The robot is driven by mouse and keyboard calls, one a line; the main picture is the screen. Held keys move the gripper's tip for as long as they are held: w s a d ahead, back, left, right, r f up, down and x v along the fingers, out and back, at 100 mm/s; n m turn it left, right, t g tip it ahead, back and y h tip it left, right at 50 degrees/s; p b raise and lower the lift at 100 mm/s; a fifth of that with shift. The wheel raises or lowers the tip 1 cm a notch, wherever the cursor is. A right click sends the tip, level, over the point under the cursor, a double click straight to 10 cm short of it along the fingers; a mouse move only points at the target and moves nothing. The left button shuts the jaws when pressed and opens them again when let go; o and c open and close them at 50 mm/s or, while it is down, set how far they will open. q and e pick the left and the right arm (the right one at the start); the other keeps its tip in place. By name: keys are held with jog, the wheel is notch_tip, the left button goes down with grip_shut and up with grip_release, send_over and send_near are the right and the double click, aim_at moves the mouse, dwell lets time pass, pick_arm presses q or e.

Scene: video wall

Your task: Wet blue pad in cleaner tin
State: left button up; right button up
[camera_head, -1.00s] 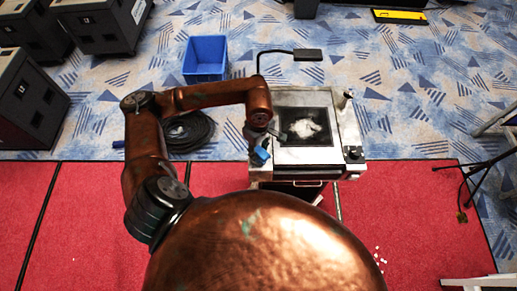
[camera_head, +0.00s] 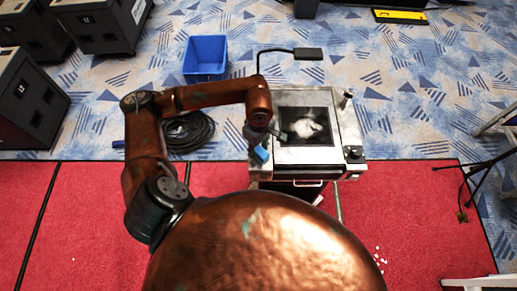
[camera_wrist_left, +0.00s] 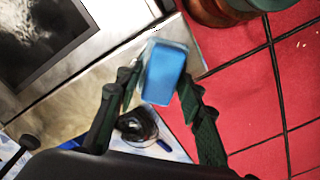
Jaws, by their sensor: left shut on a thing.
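The blue pad (camera_head: 262,154) is held by my left gripper (camera_head: 267,142) above the near left corner of the metal cart. In the left wrist view the pad (camera_wrist_left: 164,72) sits between the dark fingertips of my left gripper (camera_wrist_left: 157,84), which are shut on it. A pale greyish edge shows around the pad's far end; I cannot tell whether it is part of the pad or something beneath it. I cannot make out the cleaner tin for certain in either view. My right gripper does not show.
The metal cart (camera_head: 347,123) has a dark screen-like panel (camera_head: 290,106) showing a whitish patch. A blue bin (camera_head: 205,58) and a coiled black cable (camera_head: 190,131) are on the floor to the left. Black cases (camera_head: 30,100) stand farther left. Red carpet (camera_head: 420,215) lies open at the right.

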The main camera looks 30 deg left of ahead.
aim_at(259, 149)
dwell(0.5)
pick_arm(q)
jog(key=shift+s+f+b, duration=0.15)
jog(key=shift+f+b, duration=0.05)
jog(key=shift+b, duration=0.15)
dwell(0.8)
jog(key=shift+r+p, duration=0.8)
jog(key=shift+r, duration=1.75)
jog(key=shift+r+p, duration=0.3)
jog(key=shift+r, duration=0.8)
